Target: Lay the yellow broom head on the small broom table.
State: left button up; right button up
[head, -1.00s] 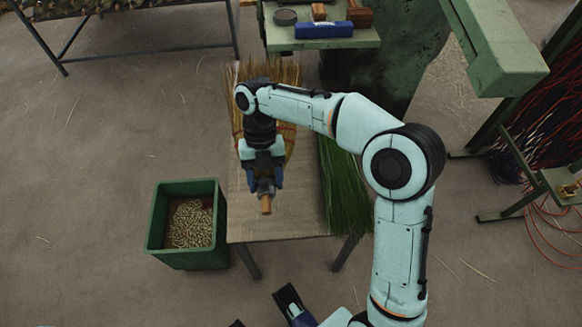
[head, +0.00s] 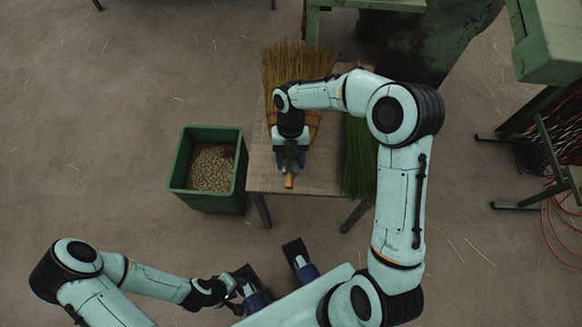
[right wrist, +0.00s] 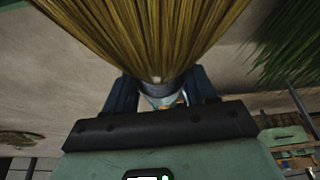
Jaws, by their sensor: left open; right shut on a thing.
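The yellow broom head (head: 298,68) has a wide fan of straw bristles pointing away from me and a short wooden stub (head: 289,181) pointing towards me. It lies along the left part of the small broom table (head: 262,172) as seen from above. I cannot tell whether it touches the top. My right gripper (head: 290,160) is shut on its neck; the right wrist view shows the bristles (right wrist: 150,30) fanning out from between the fingers (right wrist: 163,90). My left gripper (head: 270,262) is open and empty in front of the table, near the bottom of the head view.
A green bin (head: 184,172) with small pellets stands on the floor to the left. A green bench (head: 350,5) is behind, and a green machine frame (head: 547,50) is at the right.

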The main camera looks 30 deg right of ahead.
jog(key=shift+f+b, duration=0.4)
jog(key=shift+f, duration=2.95)
jog(key=shift+f, duration=0.15)
jog(key=o, duration=1.4)
jog(key=shift+r, duration=0.3)
jog(key=p+v, duration=0.1)
jog(key=v, duration=1)
jog(key=shift+w+d+r+p, duration=0.1)
jog(key=shift+w+r+p, duration=0.05)
jog(key=shift+r+p, duration=0.25)
